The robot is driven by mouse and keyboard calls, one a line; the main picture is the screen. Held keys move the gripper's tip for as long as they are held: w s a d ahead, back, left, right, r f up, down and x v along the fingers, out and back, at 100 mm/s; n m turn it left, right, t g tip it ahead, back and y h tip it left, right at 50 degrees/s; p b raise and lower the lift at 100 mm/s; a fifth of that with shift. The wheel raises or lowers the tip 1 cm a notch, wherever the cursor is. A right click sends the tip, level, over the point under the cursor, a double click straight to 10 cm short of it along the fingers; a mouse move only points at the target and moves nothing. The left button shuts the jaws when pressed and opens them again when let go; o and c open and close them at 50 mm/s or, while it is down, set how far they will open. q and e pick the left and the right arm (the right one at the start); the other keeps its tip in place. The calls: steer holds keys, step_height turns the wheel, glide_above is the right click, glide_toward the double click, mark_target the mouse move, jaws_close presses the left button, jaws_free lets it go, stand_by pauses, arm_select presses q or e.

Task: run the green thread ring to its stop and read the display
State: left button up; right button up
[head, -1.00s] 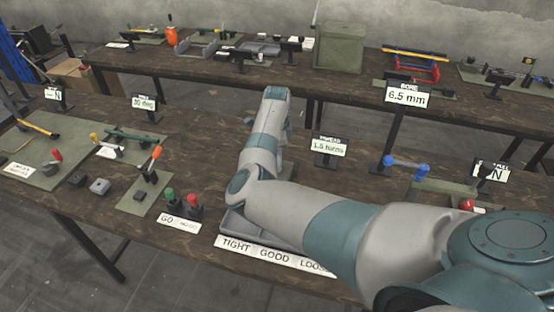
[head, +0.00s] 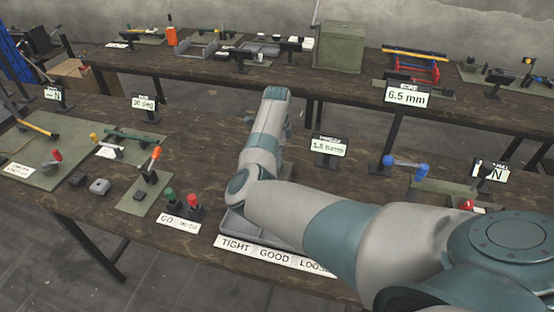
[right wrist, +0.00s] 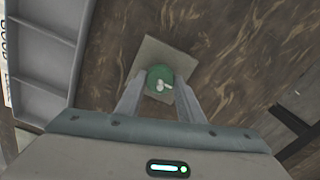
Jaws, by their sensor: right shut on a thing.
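The green thread ring (right wrist: 160,76) is between the fingers of my right gripper (right wrist: 159,88) in the right wrist view. The gripper is shut on it. A pale stud end shows in the middle of the ring, above a square light plate (right wrist: 153,52). In the head view my right arm hides the ring, the plate and the gripper. The small display (head: 330,147) just right of my forearm appears to read 1.5 turns. My left gripper is not in view.
A grey compartment tray (right wrist: 42,52) lies beside the plate; its label strip (head: 270,255) reads TIGHT GOOD LOOSE. A green and red gauge stand (head: 182,206) is left of it. A blue-handled fixture (head: 408,165) stands to the right. Bare wood lies around the display.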

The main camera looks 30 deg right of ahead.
steer(key=shift+w+r, duration=0.1)
stand_by(0.4)
steer(key=o, duration=1.1)
steer(key=shift+c, duration=0.2)
step_height(320, 180, up, 17)
steer(key=b, duration=0.5)
steer(key=shift+r, duration=0.15)
